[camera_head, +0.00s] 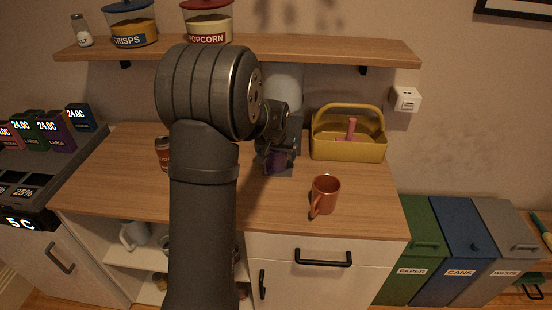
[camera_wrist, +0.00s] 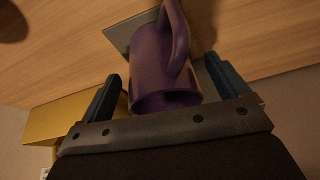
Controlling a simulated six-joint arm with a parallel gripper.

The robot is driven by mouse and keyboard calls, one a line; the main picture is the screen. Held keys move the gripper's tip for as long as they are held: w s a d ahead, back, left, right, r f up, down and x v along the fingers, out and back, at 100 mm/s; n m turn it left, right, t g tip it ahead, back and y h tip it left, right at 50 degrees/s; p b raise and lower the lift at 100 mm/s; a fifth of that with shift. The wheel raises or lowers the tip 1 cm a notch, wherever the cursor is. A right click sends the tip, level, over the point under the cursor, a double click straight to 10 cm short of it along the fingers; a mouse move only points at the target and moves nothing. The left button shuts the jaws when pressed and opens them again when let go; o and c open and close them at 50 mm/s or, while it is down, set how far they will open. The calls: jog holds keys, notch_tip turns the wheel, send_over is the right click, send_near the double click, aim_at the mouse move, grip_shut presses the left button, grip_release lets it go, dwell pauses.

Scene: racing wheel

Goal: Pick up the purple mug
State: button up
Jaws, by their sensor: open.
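The purple mug (camera_wrist: 155,65) stands between my gripper's two fingers in the wrist view, its handle toward the top of the picture and its open rim toward the gripper. My gripper (camera_wrist: 164,68) is open, one finger on each side of the mug. I cannot tell whether either finger touches it. In the head view the mug (camera_head: 275,164) is mostly hidden behind my gripper (camera_head: 278,146), on the counter near the back.
A grey plate (camera_wrist: 122,32) lies at the mug's base. An orange mug (camera_head: 325,192) stands front right on the wooden counter (camera_head: 365,205). A yellow caddy (camera_head: 350,150) is right of my gripper. A red can (camera_head: 162,153) stands left. A shelf (camera_head: 330,49) hangs above.

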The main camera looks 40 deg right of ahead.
jog(key=shift+c, duration=0.2)
jog(key=c, duration=1.3)
jog(key=shift+c, duration=0.2)
jog(key=shift+r, duration=0.15)
